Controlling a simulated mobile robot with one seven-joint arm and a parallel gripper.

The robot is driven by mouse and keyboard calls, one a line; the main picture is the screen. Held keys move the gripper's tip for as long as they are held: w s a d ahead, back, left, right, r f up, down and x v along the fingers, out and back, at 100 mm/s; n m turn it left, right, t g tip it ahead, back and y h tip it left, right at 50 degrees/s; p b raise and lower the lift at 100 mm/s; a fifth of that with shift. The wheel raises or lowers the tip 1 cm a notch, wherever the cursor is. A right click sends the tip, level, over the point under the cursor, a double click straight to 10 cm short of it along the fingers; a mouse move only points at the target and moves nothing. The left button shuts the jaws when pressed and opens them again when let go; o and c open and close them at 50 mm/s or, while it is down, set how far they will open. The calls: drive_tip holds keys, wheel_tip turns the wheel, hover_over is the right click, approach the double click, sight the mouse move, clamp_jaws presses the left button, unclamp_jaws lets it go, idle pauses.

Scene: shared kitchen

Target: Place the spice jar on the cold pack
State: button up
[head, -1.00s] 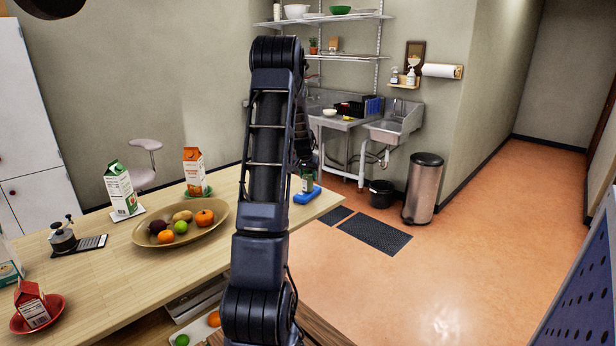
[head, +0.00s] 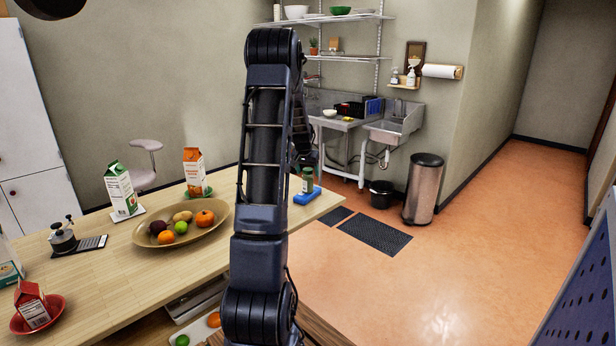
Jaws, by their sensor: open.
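The spice jar (head: 308,181), small with a green label, stands upright on the blue cold pack (head: 309,196) at the far right end of the wooden table. The left part of the cold pack is hidden behind my arm. My gripper (head: 302,166) is just above and left of the jar, mostly hidden by my own arm links. It is open, and the jar appears apart from it.
A wooden bowl of fruit (head: 140,236) stands on the table left of my arm. An orange carton (head: 194,168) and a green carton (head: 120,187) stand behind it. The table's right edge is close to the cold pack, with open floor beyond.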

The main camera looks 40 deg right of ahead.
drive_tip(key=v, duration=0.9)
drive_tip(key=a+r+n+t+y, duration=0.1)
drive_tip(key=a+r+n, duration=0.35)
drive_tip(key=a, duration=1.15)
drive_tip(key=a+r+n+t, duration=0.1)
drive_tip(key=a+r, duration=0.6)
drive_tip(key=a, duration=0.9)
drive_tip(key=s+a+n+y, duration=0.1)
drive_tip(key=s+a+n, duration=0.2)
drive_tip(key=s+a, duration=0.6)
drive_tip(key=s+a+f+n+y, duration=0.1)
drive_tip(key=s+a+n, duration=0.3)
drive_tip(key=s+a, duration=0.6)
drive_tip(key=a+y, duration=0.1)
drive_tip(key=a, duration=0.4)
drive_tip(key=shift+s+f+t, duration=0.2)
drive_tip(key=shift+f+t, duration=0.1)
